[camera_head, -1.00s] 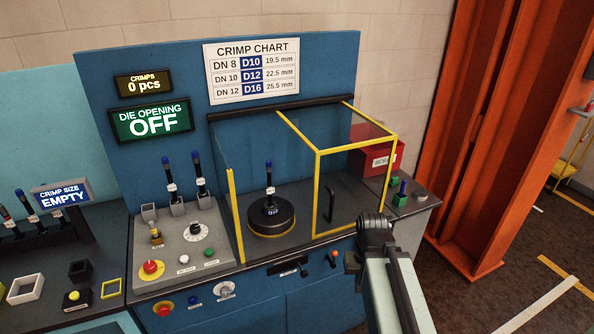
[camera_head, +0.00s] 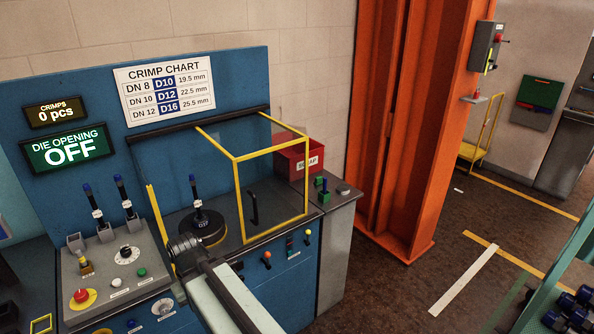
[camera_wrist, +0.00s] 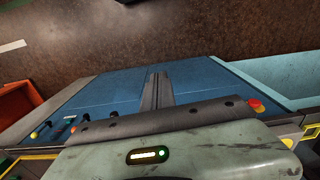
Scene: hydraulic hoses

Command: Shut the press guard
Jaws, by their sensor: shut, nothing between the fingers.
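The press guard (camera_head: 271,151) is a clear box with yellow edges on the blue press. Its framed panel covers the right part of the front and carries a black upright handle (camera_head: 253,208). The left part of the front is open, between that panel and a yellow post (camera_head: 155,218). My arm crosses in front of the press, below the gap. My gripper (camera_wrist: 158,82) is shut and empty in the wrist view, above the blue press front; its fingertips cannot be made out in the head view.
A control panel (camera_head: 108,262) with knobs and buttons is left of the guard. A red scrap bin (camera_head: 298,157) stands right of it, behind green blocks on a grey ledge (camera_head: 340,197). An orange column (camera_head: 410,130) rises farther right. The floor (camera_head: 400,275) right of the press is clear.

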